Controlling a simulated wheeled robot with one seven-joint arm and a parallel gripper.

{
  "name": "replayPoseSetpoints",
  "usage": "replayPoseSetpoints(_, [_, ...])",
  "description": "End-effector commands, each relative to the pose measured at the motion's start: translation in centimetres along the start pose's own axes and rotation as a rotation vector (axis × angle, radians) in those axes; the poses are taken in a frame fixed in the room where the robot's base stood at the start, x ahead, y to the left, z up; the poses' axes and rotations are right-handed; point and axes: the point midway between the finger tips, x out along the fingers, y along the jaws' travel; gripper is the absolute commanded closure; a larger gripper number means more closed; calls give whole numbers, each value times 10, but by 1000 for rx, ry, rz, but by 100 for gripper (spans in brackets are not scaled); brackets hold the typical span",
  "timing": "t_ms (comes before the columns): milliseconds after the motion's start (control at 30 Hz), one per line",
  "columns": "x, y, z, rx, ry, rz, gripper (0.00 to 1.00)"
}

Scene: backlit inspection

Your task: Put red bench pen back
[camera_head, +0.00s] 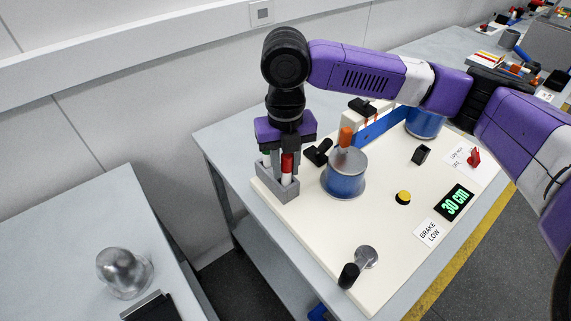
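The red bench pen (287,168), with a red upper part and a white lower part, stands upright at the grey pen holder (283,192) at the left corner of the white board. Its lower end is hidden by the holder's wall. My gripper (286,158) points straight down over the holder, its dark fingers around or just behind the pen. I cannot tell whether the fingers touch the pen.
A blue and silver drum (345,178) with an orange-topped post stands close right of the holder. A black handle (318,152) lies between them. A yellow button (403,197), a "30 cm" display (454,203) and a crank (357,265) are farther off. A wall is behind.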

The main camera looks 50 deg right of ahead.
Motion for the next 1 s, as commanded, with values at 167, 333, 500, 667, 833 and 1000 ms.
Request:
replayPoseSetpoints(167, [0,0,0,0,1,-1,58])
replayPoseSetpoints(333, [0,0,0,0,1,-1,58])
replayPoseSetpoints(500, [-10,0,0,0,-1,-2,58])
replayPoseSetpoints(667, [-37,0,1,0,-3,0,58])
replayPoseSetpoints(833, [-73,1,1,-1,-2,0,58])
replayPoseSetpoints(1000, [-102,0,1,1,-2,0,58])
